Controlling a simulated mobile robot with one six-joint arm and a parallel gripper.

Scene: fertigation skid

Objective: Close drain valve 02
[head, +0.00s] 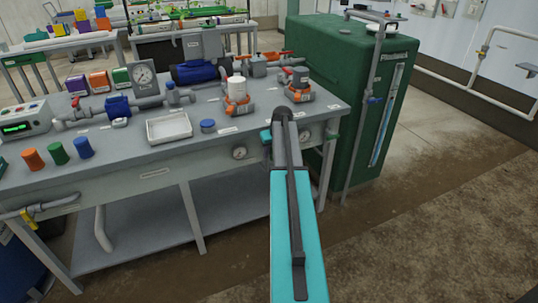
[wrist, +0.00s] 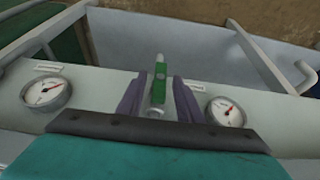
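A small valve with a green lever (wrist: 159,84) shows in the wrist view on the bench's front panel (wrist: 85,97), between two round gauges. The lever points up the picture, away from my wrist. My gripper (wrist: 158,96) has its two dark purple fingers on either side of the lever, with visible gaps between them and it. The gripper looks open and holds nothing. The labels on the panel are too small to read, so I cannot tell the valve's number. In the head view my arm hides this valve and most of the gripper.
The left gauge (wrist: 46,93) and right gauge (wrist: 225,111) sit close to the fingers. A grey bench (head: 105,152) carries pipework, a white tray (head: 169,128) and orange-based fittings. A green tank (head: 345,90) stands at the bench's right end. Open floor (head: 430,210) lies right.

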